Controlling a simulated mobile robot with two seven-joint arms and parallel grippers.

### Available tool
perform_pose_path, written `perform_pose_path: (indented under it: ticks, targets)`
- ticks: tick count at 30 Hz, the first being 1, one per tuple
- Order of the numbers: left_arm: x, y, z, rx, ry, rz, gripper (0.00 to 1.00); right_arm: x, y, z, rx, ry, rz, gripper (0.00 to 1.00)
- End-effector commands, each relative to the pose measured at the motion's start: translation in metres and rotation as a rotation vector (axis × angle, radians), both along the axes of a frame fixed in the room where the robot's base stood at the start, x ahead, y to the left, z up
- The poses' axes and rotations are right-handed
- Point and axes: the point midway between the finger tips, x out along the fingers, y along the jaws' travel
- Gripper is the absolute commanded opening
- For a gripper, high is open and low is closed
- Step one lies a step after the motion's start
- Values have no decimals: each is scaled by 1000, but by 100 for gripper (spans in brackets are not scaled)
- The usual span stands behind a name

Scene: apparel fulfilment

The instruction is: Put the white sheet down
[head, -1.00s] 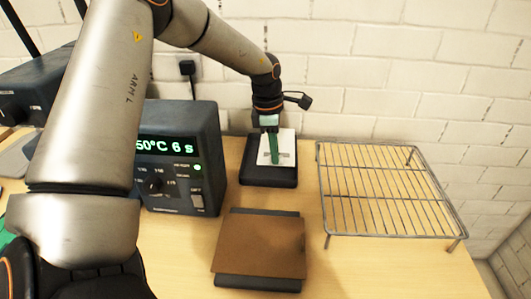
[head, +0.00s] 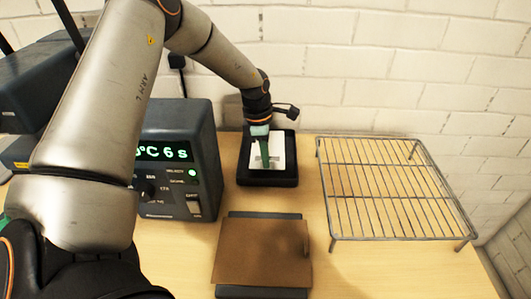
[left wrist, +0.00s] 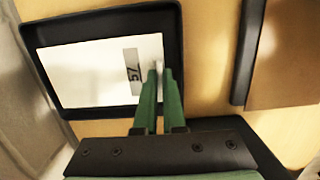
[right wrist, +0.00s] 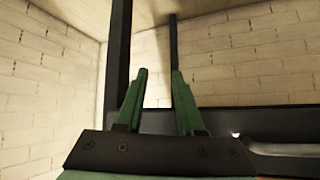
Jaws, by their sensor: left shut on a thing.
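The white sheet (head: 278,150) is within the outline of a black tray (head: 291,183) by the back wall, and it appears to lie flat there. In the left wrist view the sheet (left wrist: 85,72) has a grey printed label with dark marks, inside the black tray rim (left wrist: 177,30). My left gripper (head: 265,166) points down over the tray. Its green fingers (left wrist: 159,72) are close together at the sheet's edge, shut on it. My right gripper (right wrist: 157,76) shows only in its own wrist view, with fingers apart and nothing between them.
A brown board (head: 262,255) lies on a dark base in front of the tray. A wire rack (head: 390,190) stands to the right. A dark control box (head: 178,160) with a green display is on the left. Bare wood shows between tray and rack.

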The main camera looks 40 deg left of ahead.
Motion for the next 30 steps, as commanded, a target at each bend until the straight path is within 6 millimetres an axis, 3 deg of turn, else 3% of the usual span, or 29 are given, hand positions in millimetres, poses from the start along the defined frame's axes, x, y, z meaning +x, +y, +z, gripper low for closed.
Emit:
perform_pose_path:
  ticks: [6, 19, 21, 27, 30]
  targets:
    - [-1, 0, -31, 0, 3, 0, 0, 0, -1, 1, -1, -2, -2, 37]
    - [0, 0, -39, 0, 0, 0, 0, -2, -1, -8, -3, 7, -1, 37]
    - [0, 0, -37, 0, 0, 0, 12, -3, -1, -7, -3, 14, 0, 37]
    - [-1, 0, -37, -1, 1, 0, 35, -2, 0, -4, -1, 9, 2, 37]
    - [-1, 0, -37, -1, 1, 0, 37, -1, 1, -3, 1, 6, 3, 37]
